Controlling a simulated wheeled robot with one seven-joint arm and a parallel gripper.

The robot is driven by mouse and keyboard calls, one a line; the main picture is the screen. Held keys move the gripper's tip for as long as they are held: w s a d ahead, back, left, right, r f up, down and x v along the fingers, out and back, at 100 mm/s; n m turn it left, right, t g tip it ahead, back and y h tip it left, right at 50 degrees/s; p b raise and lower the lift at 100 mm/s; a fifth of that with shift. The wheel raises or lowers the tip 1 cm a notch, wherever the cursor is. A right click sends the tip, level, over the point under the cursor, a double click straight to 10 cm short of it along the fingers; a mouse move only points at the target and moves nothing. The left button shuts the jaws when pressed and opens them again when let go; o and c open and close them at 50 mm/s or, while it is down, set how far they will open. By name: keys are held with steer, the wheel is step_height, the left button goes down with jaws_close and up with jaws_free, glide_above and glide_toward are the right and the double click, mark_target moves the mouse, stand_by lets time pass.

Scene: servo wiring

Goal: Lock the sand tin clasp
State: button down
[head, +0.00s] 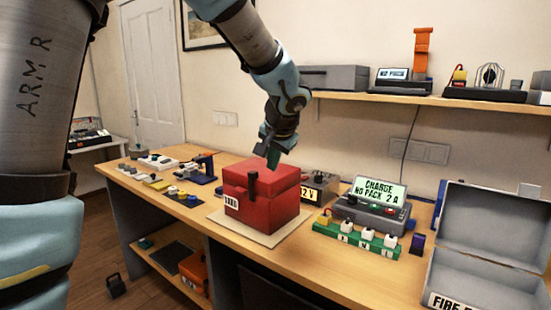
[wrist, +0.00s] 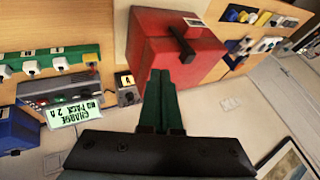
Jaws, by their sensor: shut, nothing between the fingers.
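The red sand tin (head: 283,210) stands on a pale mat on the bench, its lid down. A white label (head: 231,201) is on its front, too small to read surely. The dark clasp (head: 252,185) is a narrow upright bar at the front near the lid. In the wrist view the tin (wrist: 150,45) is above the fingers, with the dark clasp (wrist: 183,43) across its face. I cannot tell whether the clasp is latched. My gripper (head: 272,158) is just above the lid, near its back, apart from the clasp. Its green fingers (wrist: 160,100) are together and empty.
A charger with a lit display (head: 379,193) and a green strip of white plugs (head: 357,238) stand right of the tin. A grey open case (head: 490,240) is at far right. Small parts lie left (head: 160,183). A shelf (head: 420,98) runs above behind. Bench in front of the tin is clear.

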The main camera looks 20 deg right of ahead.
steer(key=shift+v, duration=1.85)
steer(key=a+f+n+g+y, duration=0.1)
steer(key=a+f+n+g, duration=0.1)
steer(key=a+f, duration=0.5)
steer(key=a+f+n+g+y, duration=0.1)
steer(key=a+f+n, duration=0.1)
steer(key=a, duration=1)
steer(key=s+a+f+n+g, duration=0.1)
steer(key=s+a+f+n, duration=0.2)
steer(key=a, duration=0.4)
steer(key=s+a+f+n+g, duration=0.1)
steer(key=s+a+f+n, duration=0.2)
steer(key=a, duration=0.5)
steer(key=shift+s+a+f+g+h, duration=0.2)
steer(key=shift+s+f+g+h, duration=0.1)
steer(key=shift+s+f, duration=0.45)
